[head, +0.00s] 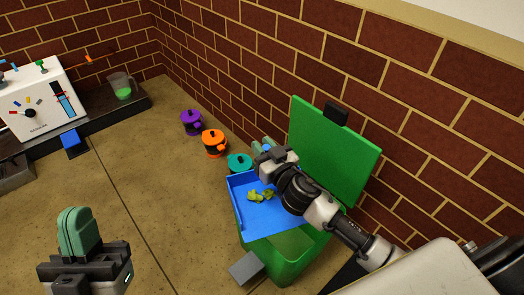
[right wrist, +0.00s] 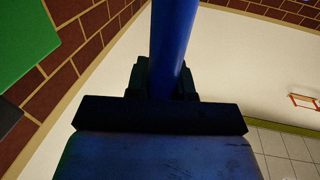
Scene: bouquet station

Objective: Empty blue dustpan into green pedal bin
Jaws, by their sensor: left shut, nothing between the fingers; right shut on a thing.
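The blue dustpan (head: 270,217) is over the opening of the green pedal bin (head: 289,263) in the head view. Several yellow-green scraps (head: 258,195) lie on the pan. The bin's green lid (head: 332,150) stands open against the brick wall side. The bin's grey pedal (head: 246,268) is at its front. My right gripper (head: 266,150) is shut on the dustpan, whose blue handle (right wrist: 172,45) runs between the fingers in the right wrist view. My left gripper (head: 76,230) is shut and empty, above the floor at the lower left.
A purple pot (head: 191,122), an orange pot (head: 214,143) and a teal pot (head: 239,163) stand in a row along the wall. A dark counter at the left holds a white machine (head: 38,100) and a jug of green liquid (head: 121,87). The middle floor is clear.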

